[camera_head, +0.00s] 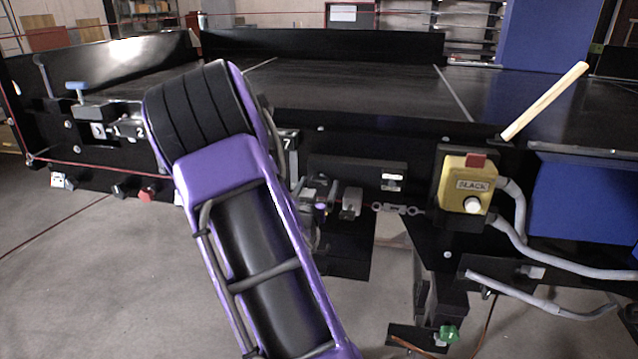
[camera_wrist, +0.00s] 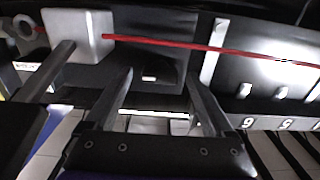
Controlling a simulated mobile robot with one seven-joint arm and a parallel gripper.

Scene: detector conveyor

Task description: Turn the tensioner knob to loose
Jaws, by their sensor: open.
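My gripper (camera_wrist: 160,95) is open, with two dark fingers apart and nothing seen between them. In the head view my purple and black arm hides most of it. A pale grey block (camera_wrist: 78,36) with a red cord running from its right side is at upper left in the wrist view. In the head view, a grey block (camera_head: 351,202) sits on the cable line, left of a metal link (camera_head: 397,209). A yellow box (camera_head: 465,185) has a label that seems to read SLACK, a red top and a white round button. I cannot tell which part is the tensioner knob.
The black conveyor (camera_head: 350,90) spans the back. A wooden stick (camera_head: 545,101) leans up at its right. Grey conduits (camera_head: 550,258) run from the yellow box. A green knob (camera_head: 448,333) is low right; a blue handle (camera_head: 78,86) and red knob (camera_head: 146,195) are left.

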